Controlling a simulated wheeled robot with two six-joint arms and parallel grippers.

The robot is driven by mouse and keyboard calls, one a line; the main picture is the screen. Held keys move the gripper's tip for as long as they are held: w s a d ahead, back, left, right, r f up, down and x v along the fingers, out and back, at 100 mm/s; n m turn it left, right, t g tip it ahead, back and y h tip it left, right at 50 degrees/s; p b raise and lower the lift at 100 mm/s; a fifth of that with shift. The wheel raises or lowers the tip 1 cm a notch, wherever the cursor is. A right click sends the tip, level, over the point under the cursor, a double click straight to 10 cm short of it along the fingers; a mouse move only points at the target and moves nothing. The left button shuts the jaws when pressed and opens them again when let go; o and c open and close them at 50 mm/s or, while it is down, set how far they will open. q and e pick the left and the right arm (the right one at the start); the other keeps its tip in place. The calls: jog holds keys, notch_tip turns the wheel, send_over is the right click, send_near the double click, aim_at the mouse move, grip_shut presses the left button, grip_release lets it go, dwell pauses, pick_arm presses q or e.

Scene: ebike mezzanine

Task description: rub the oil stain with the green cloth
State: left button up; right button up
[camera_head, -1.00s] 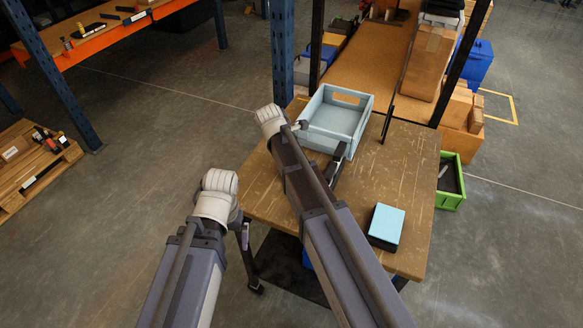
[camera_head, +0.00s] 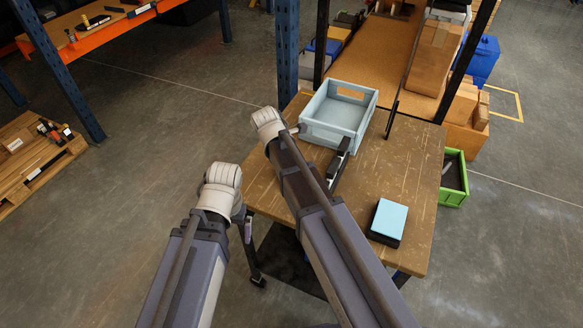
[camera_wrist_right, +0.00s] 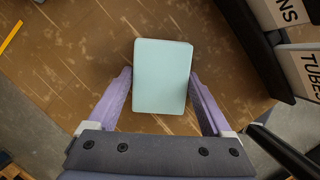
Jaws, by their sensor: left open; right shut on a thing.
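In the right wrist view my right gripper (camera_wrist_right: 162,82) is shut on a pale green-blue, flat rectangular thing (camera_wrist_right: 163,75), which looks like the folded green cloth. It is held over the scratched brown wood of the table; I cannot tell whether it touches the wood. My left gripper (camera_head: 248,231) hangs at the table's left edge, small in the picture, open and empty. The workbench (camera_head: 405,165) has pale scratches. I cannot make out an oil stain on it.
A light blue crate (camera_head: 322,133) stands at the table's far edge. A light-blue-topped block with a black base (camera_head: 389,216) lies near its right front. A green bin (camera_head: 454,196) is right of the table. Labelled boxes (camera_wrist_right: 300,62) show in the wrist view.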

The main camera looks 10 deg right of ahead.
aim_at(277, 193)
jog(key=shift+s+a+f, duration=0.1)
jog(key=shift+s+a, duration=0.55)
jog(key=shift+s, duration=0.2)
jog(key=shift+s+a, duration=0.6)
jog(key=shift+s, duration=0.2)
jog(key=shift+s+a, duration=1.1)
jog(key=shift+s, duration=0.3)
jog(key=shift+w+a, duration=0.3)
jog(key=shift+w+d, duration=0.3)
jog(key=shift+w, duration=0.2)
jog(key=shift+w+d, duration=0.25)
jog(key=shift+w, duration=0.2)
jog(key=shift+w+d, duration=0.65)
jog(key=shift+w, duration=0.05)
jog(key=shift+w+d, duration=0.1)
jog(key=shift+w+d, duration=1.1)
jog(key=shift+w, duration=0.3)
jog(key=shift+w, duration=0.1)
